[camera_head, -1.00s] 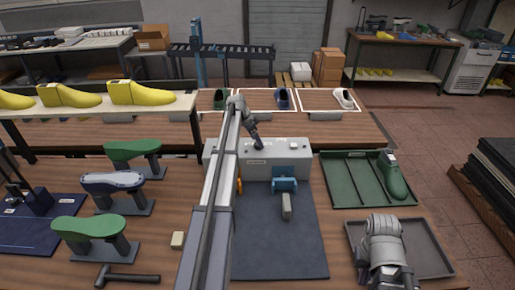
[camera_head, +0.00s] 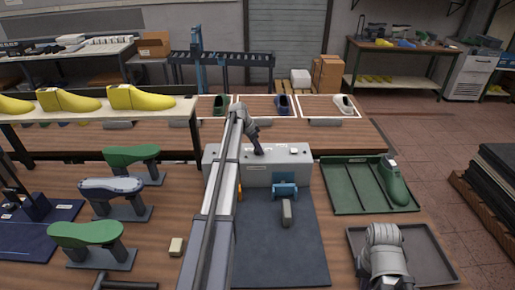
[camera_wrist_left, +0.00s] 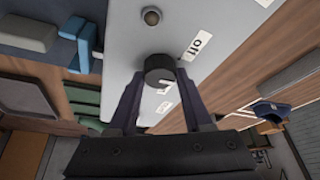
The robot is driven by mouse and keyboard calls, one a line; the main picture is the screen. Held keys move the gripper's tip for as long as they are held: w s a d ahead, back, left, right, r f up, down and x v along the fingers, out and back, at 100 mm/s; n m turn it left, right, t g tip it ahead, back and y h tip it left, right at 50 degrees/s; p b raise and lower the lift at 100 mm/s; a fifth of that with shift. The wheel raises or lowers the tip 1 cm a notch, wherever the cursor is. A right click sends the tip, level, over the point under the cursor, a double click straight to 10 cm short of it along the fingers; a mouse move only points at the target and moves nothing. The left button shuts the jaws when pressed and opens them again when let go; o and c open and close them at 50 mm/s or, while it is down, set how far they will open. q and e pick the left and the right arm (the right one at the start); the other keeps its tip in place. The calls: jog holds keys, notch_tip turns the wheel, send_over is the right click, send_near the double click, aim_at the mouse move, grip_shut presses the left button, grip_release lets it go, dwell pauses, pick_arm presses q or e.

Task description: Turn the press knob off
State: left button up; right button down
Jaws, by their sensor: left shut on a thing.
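The press knob (camera_wrist_left: 160,68) is a short black cylinder on the light grey top of the press box (camera_head: 230,172). In the left wrist view an "off" label (camera_wrist_left: 196,45) lies just beyond it to the right. My left gripper (camera_head: 259,152) reaches down onto the box top, and in the left wrist view (camera_wrist_left: 160,85) its two fingers are shut on the knob from both sides. Another label between the fingers is partly hidden. My right gripper (camera_head: 387,279) is at the lower right, over a grey tray; its fingers are not clear.
A round metal button (camera_wrist_left: 152,15) is near the knob. A blue part (camera_head: 284,191) is on the box front, above a dark mat (camera_head: 290,255). A green tray (camera_head: 345,200) holds a green last (camera_head: 396,185). Green-topped stands (camera_head: 88,235) are at left.

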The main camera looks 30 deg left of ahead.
pick_arm(q)
grip_shut()
jog(key=shift+n, duration=0.3)
jog(key=n, duration=0.1)
jog(key=n+y, duration=0.1)
jog(key=n, duration=0.1)
jog(key=shift+s+d+t+y, duration=0.1)
jog(key=shift+t+y, duration=0.2)
jog(key=n+y, duration=0.1)
jog(key=n, duration=0.4)
jog(key=shift+y, duration=0.4)
jog(key=o, duration=1)
grip_release()
